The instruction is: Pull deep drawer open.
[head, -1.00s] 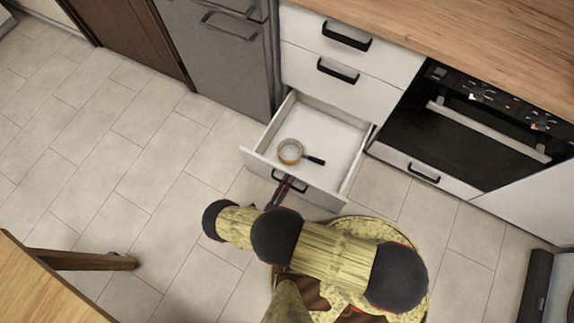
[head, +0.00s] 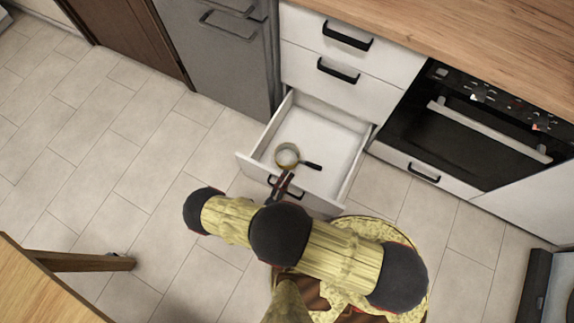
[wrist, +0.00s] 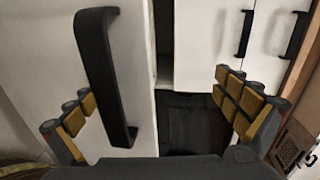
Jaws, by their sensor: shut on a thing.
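The deep drawer (head: 243,164), a white bottom drawer, stands well out from the cabinet in the head view. Its front and black handle (wrist: 97,75) fill the left half of the wrist view. My gripper (head: 284,182) is at the drawer front, by the handle. In the wrist view its yellow-padded fingers (wrist: 160,105) lie on either side of the handle and the front's top edge. My gripper is shut on the drawer, though the exact contact is not clear. A small round pan (head: 287,156) with a black handle lies inside the drawer.
Two shut drawers (head: 312,58) are above, with a worktop (head: 470,40) over them. An oven (head: 455,130) is at right and a grey appliance (head: 225,75) at left. A wooden table (head: 40,290) is at lower left. The tiled floor (head: 110,150) at left is clear.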

